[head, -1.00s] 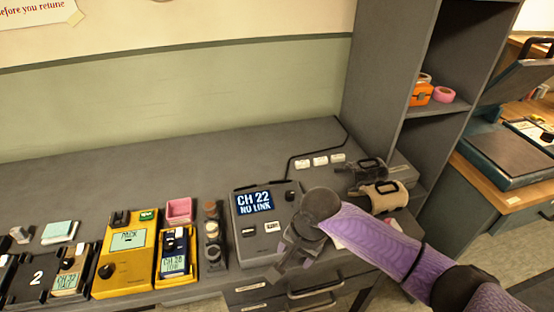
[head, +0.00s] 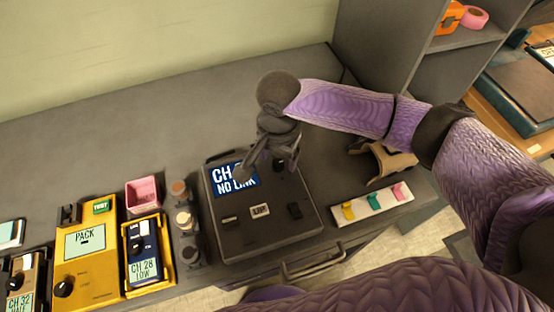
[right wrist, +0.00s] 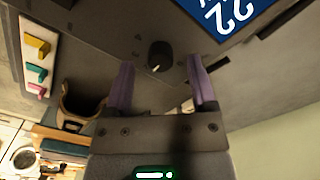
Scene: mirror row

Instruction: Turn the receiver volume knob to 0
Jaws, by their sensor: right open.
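The receiver (head: 262,228) is a dark grey box on the bench with a blue screen (head: 222,178). In the head view my right arm partly covers the screen, which reads "NO LINK". My right gripper (head: 266,166) is over the receiver's far right part, pointing down. The black round volume knob (right wrist: 160,55) shows in the right wrist view, with a short white mark on its lower edge. My right gripper's fingers (right wrist: 159,68) are open, one on each side of the knob in the picture, with nothing between them. Whether they touch the panel is unclear. My left gripper is out of view.
Left of the receiver stand several small round jars (head: 184,220), a yellow handset (head: 143,265) and a yellow pack unit (head: 88,262). A white strip with coloured switches (head: 372,204) and a tan holder (head: 388,160) lie to the right. The bench behind is clear.

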